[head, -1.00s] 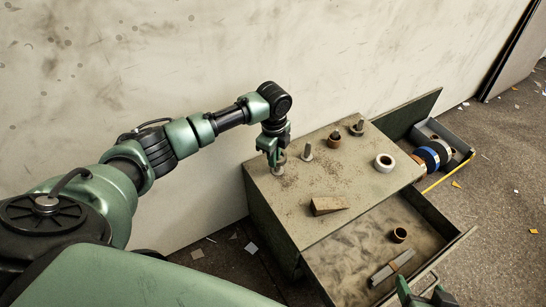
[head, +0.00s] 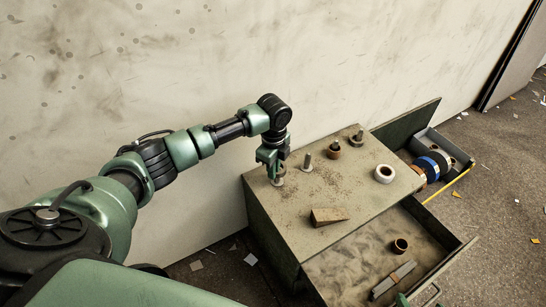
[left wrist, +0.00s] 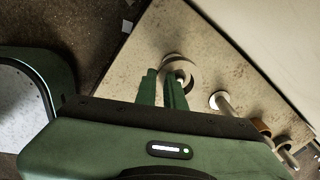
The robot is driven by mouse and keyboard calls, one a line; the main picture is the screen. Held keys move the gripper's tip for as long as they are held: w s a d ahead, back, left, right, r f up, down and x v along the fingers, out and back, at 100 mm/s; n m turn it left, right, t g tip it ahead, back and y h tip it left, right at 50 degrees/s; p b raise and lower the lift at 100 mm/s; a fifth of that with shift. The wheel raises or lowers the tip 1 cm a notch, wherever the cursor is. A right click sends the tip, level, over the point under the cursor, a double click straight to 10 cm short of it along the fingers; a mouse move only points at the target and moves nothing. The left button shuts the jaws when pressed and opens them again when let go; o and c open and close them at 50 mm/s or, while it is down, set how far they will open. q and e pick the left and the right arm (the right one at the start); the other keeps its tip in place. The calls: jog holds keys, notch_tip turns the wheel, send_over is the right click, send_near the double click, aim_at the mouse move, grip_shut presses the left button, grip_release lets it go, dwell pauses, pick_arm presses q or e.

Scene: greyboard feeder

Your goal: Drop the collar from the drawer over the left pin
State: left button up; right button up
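A brown collar (head: 400,246) lies in the open drawer (head: 345,270). My left gripper (head: 272,172) is low over the box top at the leftmost pin. In the left wrist view, its two fingers (left wrist: 162,72) stand apart with nothing visible between them. The left pin (left wrist: 182,77) is just right of the fingers, inside a pale, shadowed round shape; I cannot tell whether that is its base or a ring. In the head view the gripper mostly hides this pin. A green part of my right gripper (head: 402,300) shows at the bottom edge, over the drawer front.
A bare pin (head: 307,161), a pin with a brown collar (head: 334,151) and another pin (head: 357,137) stand along the back. A grey bar (head: 393,279) is in the drawer. A bin (head: 440,140) stands right.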

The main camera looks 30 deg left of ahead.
pick_arm(q)
jog(key=r, duration=0.1)
jog(key=p, duration=0.1)
jog(key=r, duration=0.1)
jog(key=shift+w+d+r+p, duration=0.2)
jog(key=shift+d+r+p, duration=0.05)
jog(key=shift+r+p, duration=0.05)
jog(key=r+p, duration=0.1)
jog(key=r, duration=0.3)
jog(key=shift+s+r, duration=0.2)
jog(key=shift+s+a+r+p, duration=0.1)
jog(key=shift+a+r+p, duration=0.05)
jog(key=shift+r+p, duration=0.2)
pick_arm(e)
jog(key=s+d+f+g+h, duration=0.1)
jog(key=s+d+g, duration=0.1)
jog(key=s+g, duration=0.2)
jog(key=shift+s+d+f, duration=0.2)
jog(key=shift+s+f, duration=0.1)
jog(key=shift+s, duration=1.5)
